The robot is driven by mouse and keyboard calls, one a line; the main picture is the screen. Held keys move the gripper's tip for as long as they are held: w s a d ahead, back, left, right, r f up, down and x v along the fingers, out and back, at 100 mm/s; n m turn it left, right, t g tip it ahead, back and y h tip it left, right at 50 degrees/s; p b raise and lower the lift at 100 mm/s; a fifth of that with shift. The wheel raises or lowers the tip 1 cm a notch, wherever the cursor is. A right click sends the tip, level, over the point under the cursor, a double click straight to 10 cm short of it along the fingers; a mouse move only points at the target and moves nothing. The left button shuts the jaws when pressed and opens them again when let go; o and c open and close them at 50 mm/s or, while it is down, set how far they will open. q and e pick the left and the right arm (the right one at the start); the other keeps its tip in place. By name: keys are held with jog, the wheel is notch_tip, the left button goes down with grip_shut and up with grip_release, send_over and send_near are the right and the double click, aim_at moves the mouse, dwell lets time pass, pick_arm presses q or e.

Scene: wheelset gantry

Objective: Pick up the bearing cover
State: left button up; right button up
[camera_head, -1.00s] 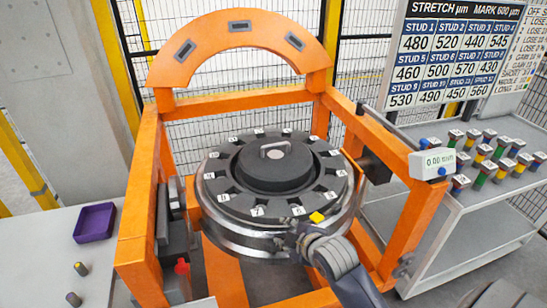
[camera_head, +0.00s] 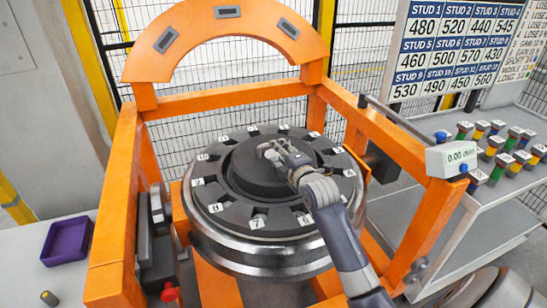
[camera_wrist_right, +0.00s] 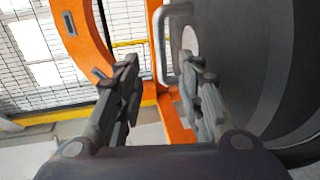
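The bearing cover (camera_head: 246,172) is a dark round disc with a metal loop handle on top. It sits in the middle of the numbered ring on the wheelset hub. My right gripper (camera_head: 280,152) is over the cover at the handle and hides most of it. In the right wrist view the gripper (camera_wrist_right: 161,62) has its two fingers apart. The handle (camera_wrist_right: 161,45) shows between the fingertips, nearer the right finger, with the dark cover (camera_wrist_right: 250,45) to the right. Contact with the handle cannot be told. My left gripper is not in view.
An orange gantry frame (camera_head: 118,215) surrounds the wheelset, with an arch behind. A gauge box (camera_head: 451,158) is on its right beam. A grey cart (camera_head: 440,220) with several coloured studs stands right. A purple bin (camera_head: 68,241) is on the left table.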

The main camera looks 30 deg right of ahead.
jog(key=shift+x, duration=1.05)
jog(key=shift+w+f, duration=0.2)
jog(key=shift+w, duration=0.05)
jog(key=shift+w+d, duration=0.15)
jog(key=shift+w, duration=0.05)
jog(key=p+x, duration=0.2)
jog(key=x, duration=0.1)
jog(key=shift+w+d+r, duration=0.1)
jog(key=shift+w, duration=0.55)
jog(key=shift+w+d, duration=0.1)
jog(key=shift+c, duration=0.2)
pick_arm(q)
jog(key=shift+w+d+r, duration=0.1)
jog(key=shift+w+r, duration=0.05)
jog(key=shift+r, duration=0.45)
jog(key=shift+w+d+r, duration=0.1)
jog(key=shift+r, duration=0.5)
pick_arm(e)
grip_shut()
